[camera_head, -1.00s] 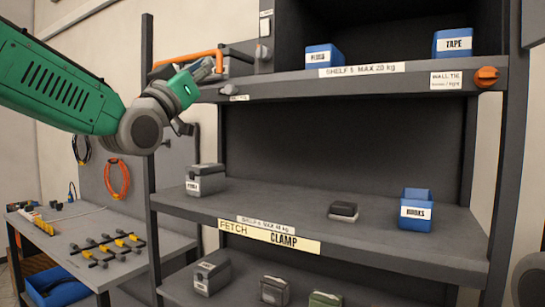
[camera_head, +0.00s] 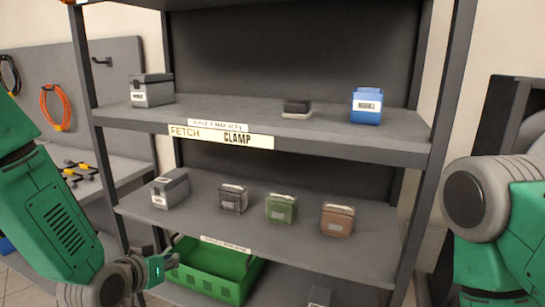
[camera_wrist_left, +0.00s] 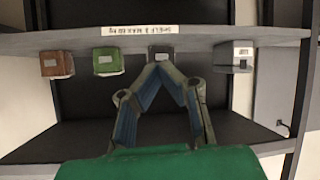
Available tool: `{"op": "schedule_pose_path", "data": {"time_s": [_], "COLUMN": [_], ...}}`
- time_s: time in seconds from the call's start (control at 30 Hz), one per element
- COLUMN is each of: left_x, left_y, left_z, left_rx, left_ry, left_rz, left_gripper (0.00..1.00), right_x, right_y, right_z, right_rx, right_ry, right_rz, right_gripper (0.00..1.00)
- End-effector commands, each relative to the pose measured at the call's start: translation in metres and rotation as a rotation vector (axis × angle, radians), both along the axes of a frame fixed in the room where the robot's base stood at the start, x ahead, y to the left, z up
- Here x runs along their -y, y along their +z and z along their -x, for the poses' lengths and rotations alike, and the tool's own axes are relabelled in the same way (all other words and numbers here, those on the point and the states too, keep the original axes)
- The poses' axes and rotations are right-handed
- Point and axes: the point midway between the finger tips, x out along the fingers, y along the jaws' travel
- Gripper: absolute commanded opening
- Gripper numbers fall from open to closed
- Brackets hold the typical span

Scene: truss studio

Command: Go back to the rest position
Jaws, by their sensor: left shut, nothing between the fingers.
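My left gripper (camera_head: 165,267) is low at the left of the head view, in front of the shelf rack's left side and close to the green crate (camera_head: 198,279). Whether it touches the crate is unclear. In the left wrist view the fingers (camera_wrist_left: 156,70) meet at their tips, shut with nothing between them. My right arm (camera_head: 490,220) shows at the right edge of the head view, and its gripper is out of sight.
The middle shelf (camera_head: 240,185) carries a grey box (camera_head: 170,188), a dark box (camera_head: 233,199), a green box (camera_head: 281,208) and a brown box (camera_head: 338,219). A blue box (camera_head: 366,106) stands above. A "FETCH CLAMP" sign (camera_head: 222,136) marks the upper edge. A workbench (camera_head: 110,165) stands left.

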Motion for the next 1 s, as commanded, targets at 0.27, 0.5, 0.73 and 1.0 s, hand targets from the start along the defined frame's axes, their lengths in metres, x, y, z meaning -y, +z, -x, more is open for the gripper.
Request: {"op": "schedule_pose_path", "data": {"time_s": [0.27, 0.5, 0.73, 1.0], "left_x": [-0.014, -0.040, -0.050, -0.048], "left_y": [-0.170, -0.258, -0.280, -0.278], "left_z": [0.141, 0.283, 0.357, 0.363], "left_rx": [-0.431, -0.787, -0.964, -0.981], "left_ry": [0.008, 0.014, 0.016, 0.019], "left_rz": [-0.095, -0.173, -0.225, -0.234], "left_gripper": [0.00, 0.00, 0.00, 0.00], "right_x": [0.001, 0.001, 0.001, 0.001], "right_y": [-0.027, -0.046, -0.054, -0.053], "right_z": [0.000, 0.000, 0.000, 0.000], "right_rx": [0.000, 0.000, 0.000, 0.000], "right_ry": [-0.002, -0.002, -0.001, -0.001], "right_rz": [0.001, 0.001, 0.000, 0.001], "right_gripper": [0.40, 0.40, 0.40, 0.40]}}
